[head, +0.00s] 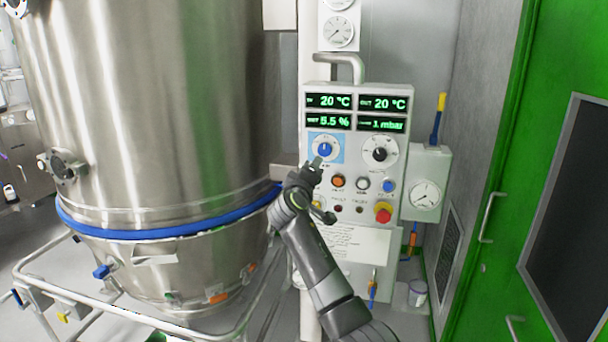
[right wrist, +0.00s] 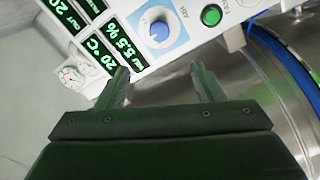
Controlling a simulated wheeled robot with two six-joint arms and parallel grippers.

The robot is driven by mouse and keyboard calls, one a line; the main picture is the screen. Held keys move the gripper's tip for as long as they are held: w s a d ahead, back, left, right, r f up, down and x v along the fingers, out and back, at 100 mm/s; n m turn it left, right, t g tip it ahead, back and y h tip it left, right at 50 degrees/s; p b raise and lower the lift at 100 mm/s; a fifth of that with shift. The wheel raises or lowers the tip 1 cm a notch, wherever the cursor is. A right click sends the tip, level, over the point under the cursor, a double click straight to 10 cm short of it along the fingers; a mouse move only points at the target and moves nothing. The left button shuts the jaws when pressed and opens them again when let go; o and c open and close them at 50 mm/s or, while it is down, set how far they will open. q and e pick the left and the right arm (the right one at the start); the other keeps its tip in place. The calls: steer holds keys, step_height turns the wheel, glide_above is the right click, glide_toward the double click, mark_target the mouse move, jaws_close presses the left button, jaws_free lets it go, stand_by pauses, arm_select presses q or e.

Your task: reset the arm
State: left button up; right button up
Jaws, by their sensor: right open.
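My right arm reaches up from the bottom of the head view to the control panel (head: 352,230). My right gripper (head: 316,166) is at the panel's left side, just below the blue knob (head: 324,150) on its light-blue plate. In the right wrist view, the gripper's two fingers (right wrist: 160,74) are apart with nothing between them. The blue knob (right wrist: 159,32) lies beyond the fingertips, and a green button (right wrist: 211,15) is near the right-hand finger. I cannot tell whether a finger touches the panel. My left gripper is not in view.
A large steel vessel (head: 150,100) with a blue band stands close on the left, above a pipe frame (head: 130,318). A black knob (head: 380,153), several buttons and a red stop button (head: 383,213) are on the panel. A green door (head: 560,60) is on the right.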

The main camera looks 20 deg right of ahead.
steer(key=s+d+f+n+g+y+b, duration=0.1)
steer(key=s+f+g+y, duration=0.1)
steer(key=f, duration=1.4)
steer(key=s+d+f+g+y, duration=0.1)
steer(key=s+f+y, duration=0.15)
steer(key=f, duration=1.25)
steer(key=s+d+f+m+g+y+b, duration=0.1)
steer(key=s+f+g, duration=0.1)
steer(key=s+f, duration=0.7)
steer(key=s+d+f+g+y, duration=0.15)
steer(key=s+f, duration=0.35)
steer(key=f, duration=0.8)
steer(key=s+f+m+g+b, duration=0.1)
steer(key=s+f+g, duration=0.1)
steer(key=s+f, duration=0.9)
steer(key=s+f+m+g+b, duration=0.1)
steer(key=s+f+m+g, duration=0.1)
steer(key=s+f, duration=0.95)
steer(key=s+f+m+g+y, duration=0.1)
steer(key=s+f, duration=0.1)
steer(key=s, duration=1.3)
steer(key=s+f+m+g, duration=0.2)
steer(key=s, duration=1.3)
steer(key=shift+s+a+f+m+y, duration=0.2)
steer(key=shift+a+f+m+y, duration=0.1)
steer(key=shift+a+y, duration=0.1)
steer(key=shift+c, duration=0.4)
